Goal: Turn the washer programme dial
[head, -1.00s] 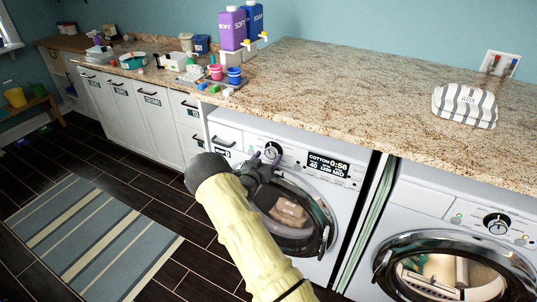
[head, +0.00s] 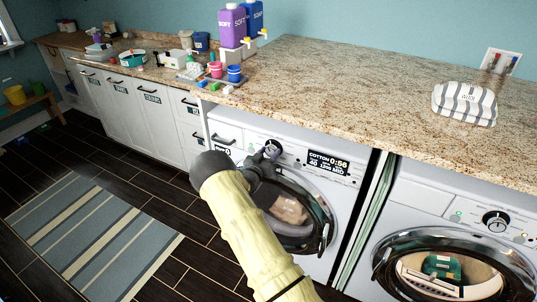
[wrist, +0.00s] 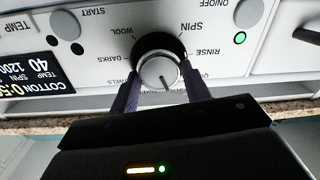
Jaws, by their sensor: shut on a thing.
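The washer (head: 345,195) is the left white machine under the counter, with a dark round door. Its programme dial (head: 273,149) is a silver knob with a dark surround, left of the display (head: 328,163), which reads COTTON 0:56. In the wrist view, upside down, the dial (wrist: 158,68) sits between my two fingers. Its pointer line is toward the picture's bottom; the labels there are partly hidden. WOOL, DARKS, SPIN and RINSE are readable around it. My gripper (wrist: 162,88) is shut on the dial; it also shows in the head view (head: 268,158).
A green ON/OFF light (wrist: 240,38) and a START button (wrist: 65,24) flank the dial. The granite counter (head: 330,90) overhangs above. A second machine (head: 455,225) stands at right. A striped rug (head: 95,240) lies on the floor at left.

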